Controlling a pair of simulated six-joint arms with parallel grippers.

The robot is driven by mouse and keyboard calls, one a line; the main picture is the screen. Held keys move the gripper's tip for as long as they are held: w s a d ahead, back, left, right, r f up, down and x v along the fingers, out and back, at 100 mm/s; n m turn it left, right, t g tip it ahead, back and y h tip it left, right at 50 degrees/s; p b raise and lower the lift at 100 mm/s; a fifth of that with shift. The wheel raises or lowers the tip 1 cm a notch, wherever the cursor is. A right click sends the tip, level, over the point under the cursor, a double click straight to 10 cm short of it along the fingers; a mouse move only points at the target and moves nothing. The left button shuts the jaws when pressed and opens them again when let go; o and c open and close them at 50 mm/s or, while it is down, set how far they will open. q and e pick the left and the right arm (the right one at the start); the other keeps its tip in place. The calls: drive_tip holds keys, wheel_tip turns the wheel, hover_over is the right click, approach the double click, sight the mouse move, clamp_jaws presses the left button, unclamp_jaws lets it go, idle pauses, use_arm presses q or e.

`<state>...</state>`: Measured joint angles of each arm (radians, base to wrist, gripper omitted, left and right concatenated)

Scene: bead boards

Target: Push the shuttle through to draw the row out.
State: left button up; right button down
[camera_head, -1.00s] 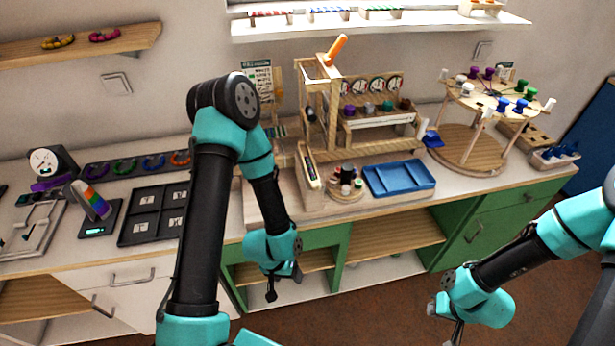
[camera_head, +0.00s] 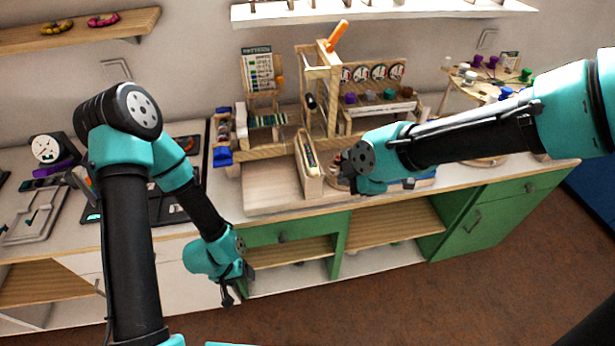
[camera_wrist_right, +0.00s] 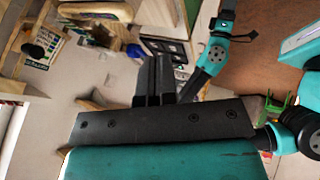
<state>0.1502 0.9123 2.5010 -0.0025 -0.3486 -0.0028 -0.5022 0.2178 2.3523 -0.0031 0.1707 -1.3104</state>
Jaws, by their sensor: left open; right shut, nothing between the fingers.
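A bead loom (camera_head: 262,122) with a wooden frame and threads of coloured beads stands on the worktop, with blue parts at its left end. A narrow wooden holder (camera_head: 311,170) stands upright-edged right of it, with a slim coloured piece (camera_head: 310,152) along its top; I cannot tell whether this is the shuttle. My right gripper shows shut and empty in the right wrist view (camera_wrist_right: 154,82); in the head view its wrist is just right of the holder and its fingertips are unclear. My left gripper (camera_head: 228,292) hangs open and empty in front of the cabinet.
A wooden tower (camera_head: 322,90) with an orange handle (camera_head: 337,36) rises behind the holder. A rack of dials and spools (camera_head: 375,85) stands to its right. My right arm covers the blue tray and much of the round stand.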

drive_tip(key=shift+f, duration=0.1)
drive_tip(key=shift+w+a+f, duration=1)
drive_tip(key=shift+w+f, duration=0.2)
drive_tip(key=shift+f, duration=0.15)
drive_tip(key=shift+w+a+f, duration=0.95)
drive_tip(key=shift+w+f, duration=0.3)
drive_tip(key=shift+f, duration=0.05)
drive_tip(key=shift+w+a+f, duration=1)
drive_tip(key=shift+w+f, duration=0.2)
drive_tip(key=shift+f, duration=0.15)
